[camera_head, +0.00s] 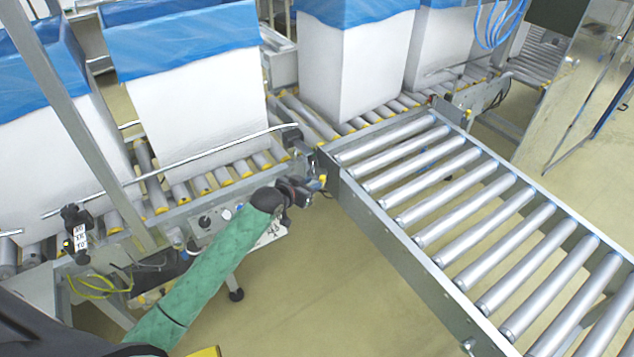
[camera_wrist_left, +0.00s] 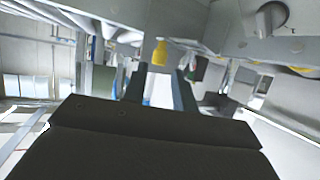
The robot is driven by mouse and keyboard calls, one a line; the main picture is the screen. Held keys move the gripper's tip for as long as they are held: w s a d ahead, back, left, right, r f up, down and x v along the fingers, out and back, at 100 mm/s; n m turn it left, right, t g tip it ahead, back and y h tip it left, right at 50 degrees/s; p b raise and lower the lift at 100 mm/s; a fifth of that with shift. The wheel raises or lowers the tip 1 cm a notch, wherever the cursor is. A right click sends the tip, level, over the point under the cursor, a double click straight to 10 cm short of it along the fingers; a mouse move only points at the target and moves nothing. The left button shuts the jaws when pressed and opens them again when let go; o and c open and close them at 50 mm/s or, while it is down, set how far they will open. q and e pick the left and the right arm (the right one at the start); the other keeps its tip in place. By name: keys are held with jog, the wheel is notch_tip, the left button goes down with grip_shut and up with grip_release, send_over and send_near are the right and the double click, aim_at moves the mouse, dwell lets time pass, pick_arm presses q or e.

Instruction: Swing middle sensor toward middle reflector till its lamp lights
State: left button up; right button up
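My left gripper (camera_head: 302,188), on the green-sleeved arm, is at the near-left corner of the roller conveyor. A small sensor-like piece with yellow and blue parts (camera_head: 322,181) is right at its tips, by the conveyor frame. In the left wrist view the two dark fingers (camera_wrist_left: 162,82) stand apart. A yellow piece (camera_wrist_left: 160,52) shows between and just beyond their tips, with visible gaps on both sides. I cannot tell which way the sensor faces. No lit lamp and no clear middle reflector can be made out. My right gripper is not in view.
Large white boxes (camera_head: 190,105) with blue liners stand on the rear roller line. An empty roller conveyor (camera_head: 440,200) runs to the lower right. A thin metal rail (camera_head: 215,155) passes behind my arm. A dark clamp with a white label (camera_head: 78,235) is at left.

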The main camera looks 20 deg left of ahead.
pick_arm(q)
jog(key=shift+s+a+r, duration=0.15)
jog(key=shift+s+r, duration=0.05)
jog(key=shift+s, duration=0.3)
